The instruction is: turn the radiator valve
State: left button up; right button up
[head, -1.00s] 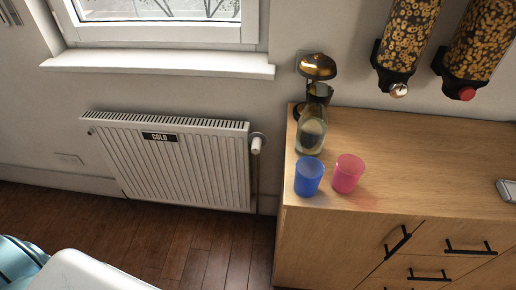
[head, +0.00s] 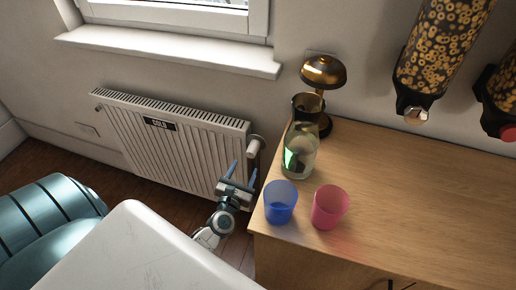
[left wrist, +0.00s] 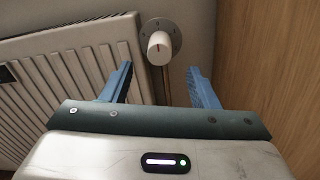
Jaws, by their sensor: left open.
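The white radiator (head: 165,135) hangs on the wall under the window and carries a dark label reading COLD. Its white valve knob (head: 253,148) sticks out at the radiator's right end, beside the wooden cabinet. My left gripper (head: 243,170) is open, with blue fingers pointing toward the knob. In the left wrist view the knob appears between and beyond the fingertips (left wrist: 160,70), apart from them. My right gripper is not in view.
The wooden cabinet (head: 420,190) stands close to the right of the valve. On it are a blue cup (head: 281,203), a pink cup (head: 329,207), a glass bottle (head: 299,155) and a brass lamp (head: 323,72). Cereal dispensers (head: 440,50) hang above.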

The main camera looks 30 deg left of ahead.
aim_at(250, 156)
pick_arm(q)
jog(key=p+x, duration=0.1)
jog(key=x, duration=0.8)
jog(key=shift+w+a, duration=0.1)
jog(key=shift+w, duration=0.3)
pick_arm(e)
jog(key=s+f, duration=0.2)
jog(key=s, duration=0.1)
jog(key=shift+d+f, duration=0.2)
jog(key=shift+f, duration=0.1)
pick_arm(q)
jog(key=c, duration=1)
